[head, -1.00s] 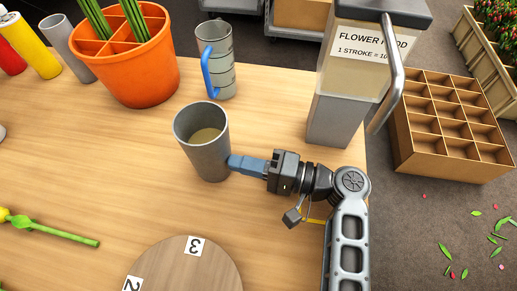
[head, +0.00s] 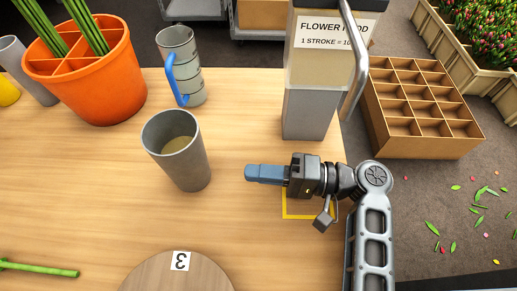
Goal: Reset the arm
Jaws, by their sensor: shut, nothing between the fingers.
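My gripper (head: 250,174) is shut and empty, with its blue fingers pointing left over the right part of the wooden table (head: 240,225). A grey cup (head: 183,160) with a tan content inside stands upright to the left of the fingertips. There is a clear gap between the cup and my fingers. A yellow outlined square (head: 296,217) on the table lies partly hidden under my gripper.
The flower food dispenser (head: 305,112) stands behind my gripper. A measuring jug with a blue handle (head: 182,62), an orange divided pot (head: 95,90) and a round board (head: 175,276) are on the table. A compartment crate (head: 420,145) stands beyond its right edge.

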